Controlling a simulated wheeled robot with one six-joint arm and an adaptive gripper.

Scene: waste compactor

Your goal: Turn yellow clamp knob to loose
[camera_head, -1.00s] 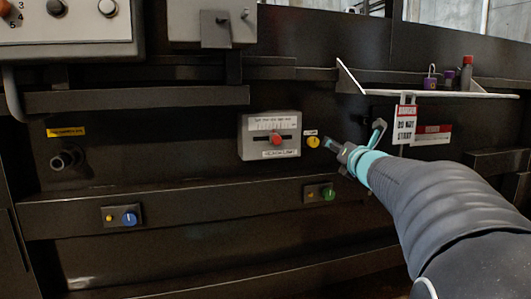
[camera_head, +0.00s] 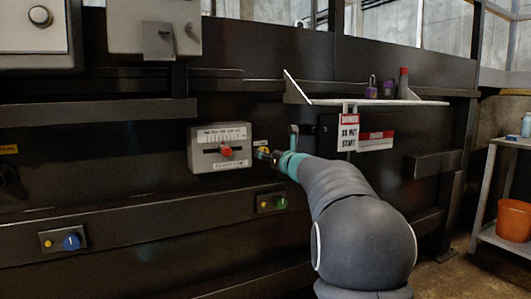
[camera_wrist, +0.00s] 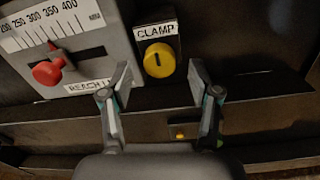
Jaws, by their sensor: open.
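The yellow clamp knob (camera_wrist: 159,60) sits on the dark panel under a white CLAMP label (camera_wrist: 156,31) in the wrist view. A dark mark runs upright on its face. My gripper (camera_wrist: 158,84) is open, with one finger to each side of the knob and slightly below it in the picture. The fingers do not appear to touch the knob. In the head view the knob (camera_head: 263,150) is partly hidden by my gripper (camera_head: 276,152), which is close to the panel there.
A grey scale box with a red slider knob (camera_wrist: 47,72) stands just left of the clamp knob, near my left finger. Below are a green knob (camera_head: 281,203) and a blue knob (camera_head: 72,242). A shelf (camera_head: 375,102) with a padlock and bottle juts out above right.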

